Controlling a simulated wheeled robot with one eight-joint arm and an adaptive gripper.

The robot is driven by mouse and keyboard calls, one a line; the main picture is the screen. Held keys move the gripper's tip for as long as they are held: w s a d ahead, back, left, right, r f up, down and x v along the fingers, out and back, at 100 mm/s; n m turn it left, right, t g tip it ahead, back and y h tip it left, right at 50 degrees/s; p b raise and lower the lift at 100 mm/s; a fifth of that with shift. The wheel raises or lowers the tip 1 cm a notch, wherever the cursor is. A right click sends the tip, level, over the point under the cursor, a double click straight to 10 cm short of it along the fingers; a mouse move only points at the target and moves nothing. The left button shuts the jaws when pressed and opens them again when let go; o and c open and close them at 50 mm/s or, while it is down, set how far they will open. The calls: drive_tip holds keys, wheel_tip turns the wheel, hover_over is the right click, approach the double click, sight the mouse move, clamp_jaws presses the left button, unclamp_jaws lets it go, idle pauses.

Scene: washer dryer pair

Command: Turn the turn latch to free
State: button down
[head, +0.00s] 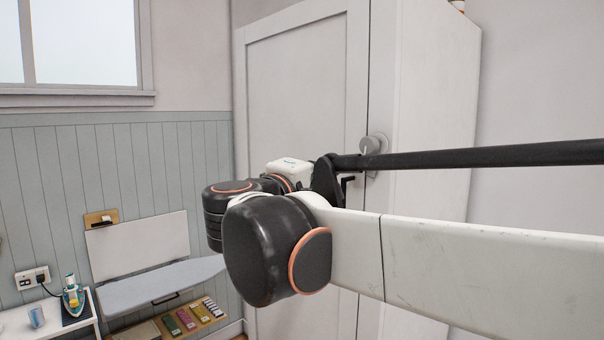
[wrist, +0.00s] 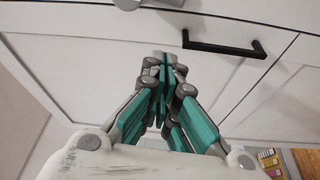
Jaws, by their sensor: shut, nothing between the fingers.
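The turn latch is a grey round knob (head: 373,144) on the front of the tall white cabinet (head: 300,90), at the seam beside its door. A grey piece at the top edge of the wrist view (wrist: 127,4) looks like part of it, mostly cut off. My gripper (wrist: 161,62) is shut and empty in front of the white door panel, with the grey piece beyond its tips. I cannot tell whether the fingertips touch the panel. In the head view my arm hides the fingers. The latch's turned position is too small to read.
A black bar handle (wrist: 222,47) is on the door near my fingers; part of it also shows in the head view (head: 347,183). At the lower left are an ironing board (head: 160,285), an iron (head: 72,298) and a shelf of coloured boxes (head: 192,318).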

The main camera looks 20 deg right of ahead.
sight(344, 159)
drive_tip(key=p+x, duration=0.1)
drive_tip(key=x, duration=0.9)
drive_tip(key=shift+d+r+p, duration=0.1)
drive_tip(key=shift+p, duration=0.25)
drive_tip(key=s, duration=0.1)
drive_tip(key=s+d+f, duration=0.1)
drive_tip(key=s, duration=0.3)
drive_tip(key=shift+d+f+p, duration=0.2)
drive_tip(key=shift+f+p, duration=0.05)
drive_tip(key=shift+p, duration=0.1)
drive_tip(key=shift+s+a, duration=0.1)
drive_tip(key=v, duration=1.1)
drive_tip(key=shift+a, duration=0.4)
